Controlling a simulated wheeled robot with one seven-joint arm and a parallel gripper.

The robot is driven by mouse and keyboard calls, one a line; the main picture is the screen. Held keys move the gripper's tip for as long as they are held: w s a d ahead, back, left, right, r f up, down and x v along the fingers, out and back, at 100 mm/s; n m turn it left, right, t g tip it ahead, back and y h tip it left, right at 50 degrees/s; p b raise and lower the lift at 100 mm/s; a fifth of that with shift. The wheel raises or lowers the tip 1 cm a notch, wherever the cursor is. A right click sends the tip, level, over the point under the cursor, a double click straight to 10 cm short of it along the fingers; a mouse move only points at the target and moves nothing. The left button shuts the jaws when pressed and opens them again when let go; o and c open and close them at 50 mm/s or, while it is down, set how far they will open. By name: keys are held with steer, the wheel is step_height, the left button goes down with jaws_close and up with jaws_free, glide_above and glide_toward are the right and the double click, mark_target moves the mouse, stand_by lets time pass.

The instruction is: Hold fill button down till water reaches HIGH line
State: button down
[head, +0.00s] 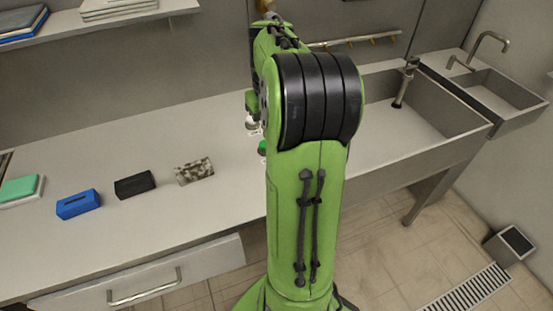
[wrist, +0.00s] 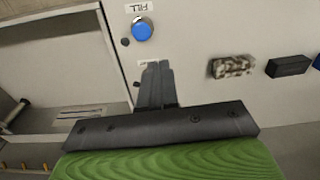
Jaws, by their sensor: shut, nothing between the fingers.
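The blue round fill button (wrist: 142,29) sits on the counter in the wrist view, beside a label reading FILL, upside down there. My gripper (wrist: 157,66) is shut and empty, its fingertips below the button in the picture and apart from it. The fingertips partly cover another white label. A pale plate with thin dark and bluish lines (wrist: 82,112) shows at the basin; its markings are too small to read. I cannot make out a HIGH line or a water level. In the head view my arm hides the blue button.
A small green round thing (head: 263,146) shows beside my arm. A camouflage block (head: 195,171), black block (head: 135,185), blue block (head: 78,204) and green-topped box (head: 20,190) stand along the counter (head: 120,140). The sink (head: 440,135) is at right. A shelf (head: 110,17) hangs above.

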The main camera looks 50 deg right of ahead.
steer(key=s+d+f+m+y, duration=0.1)
steer(key=s+d+f, duration=0.1)
steer(key=d, duration=0.3)
steer(key=shift+s+d+f, duration=0.15)
steer(key=shift+d+f, duration=0.05)
steer(key=shift+d, duration=0.05)
steer(key=f+b, duration=0.1)
steer(key=f, duration=0.3)
steer(key=a+f+b, duration=0.1)
steer(key=f, duration=0.4)
steer(key=f+b, duration=0.1)
steer(key=f, duration=0.4)
steer(key=shift+w+a+b, duration=0.15)
steer(key=shift+w+b, duration=0.1)
steer(key=shift+b, duration=0.15)
